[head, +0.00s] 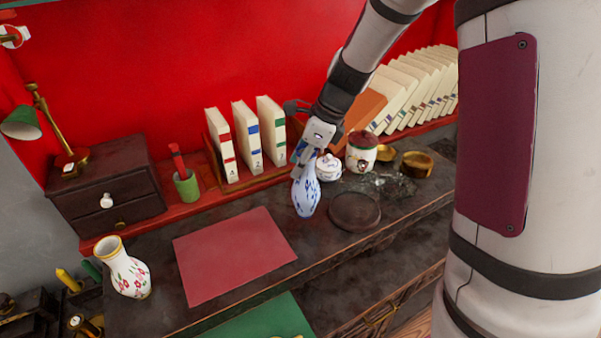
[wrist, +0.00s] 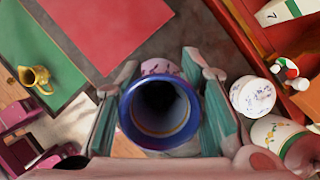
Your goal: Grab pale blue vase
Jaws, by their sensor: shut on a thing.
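The pale blue vase (head: 306,193) is white and pale blue with blue patterning, and it stands upright on the dark desk. My gripper (head: 304,163) comes down on it from above and is shut around its neck. In the wrist view the vase's round mouth with a blue rim (wrist: 160,108) sits between the two fingers of my gripper (wrist: 160,95). The fingers hide the upper part of the vase in the head view.
A small lidded pot (head: 328,168) and a taller jar (head: 361,155) stand close behind on the right. A dark round plate (head: 354,211) lies to the right. A red mat (head: 233,254) lies to the left. A flowered vase (head: 124,270) stands at the far left.

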